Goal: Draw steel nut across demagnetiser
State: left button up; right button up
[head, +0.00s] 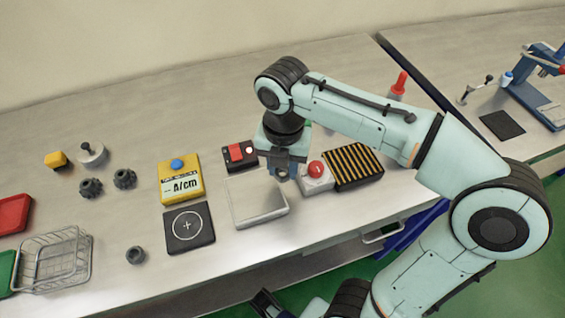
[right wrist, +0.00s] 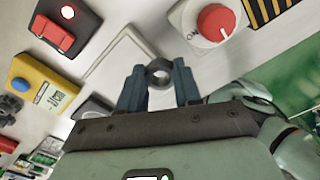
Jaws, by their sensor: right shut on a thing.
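My right gripper (head: 281,176) is shut on a steel nut, a small dark ring (right wrist: 160,72) held between its two blue fingertips (right wrist: 158,80) in the right wrist view. In the head view the gripper points down near the right back corner of a flat pale plate (head: 258,203); the nut is hard to make out there. A black box with a red switch and red lamp (head: 239,155) adjoins this plate. The two look like the demagnetiser, but no label confirms it. I cannot tell the nut's height above the surface. My left gripper is not clearly in view.
Right of the plate are a white box with a red knob (head: 316,171) and a striped black-yellow block (head: 354,167). Left are a yellow A/cm meter (head: 181,183), a black crosshair pad (head: 188,228), a loose dark nut (head: 135,255) and a wire basket (head: 54,262).

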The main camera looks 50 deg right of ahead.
jog(key=shift+f+b, duration=1)
jog(key=shift+f, duration=0.2)
jog(key=shift+w+a, duration=0.65)
jog(key=shift+a, duration=0.35)
jog(key=shift+w+a, duration=0.55)
jog(key=shift+a, duration=0.35)
jog(key=shift+w+a, duration=0.55)
jog(key=shift+a, duration=0.35)
jog(key=shift+w+a+r, duration=0.1)
jog(key=shift+w+a, duration=0.6)
jog(key=shift+a, duration=0.4)
jog(key=shift+w+a+f, duration=0.1)
jog(key=shift+w+a, duration=0.55)
jog(key=shift+a, duration=0.5)
jog(key=shift+w+a+r, duration=0.1)
jog(key=shift+w+a, duration=0.6)
jog(key=shift+a, duration=0.4)
jog(key=r+p, duration=0.1)
jog(key=a+r+p, duration=0.1)
jog(key=p, duration=0.1)
jog(key=shift+w+r, duration=0.15)
jog(key=shift+w, duration=0.2)
jog(key=shift+r+p, duration=1.75)
jog(key=shift+p, duration=0.2)
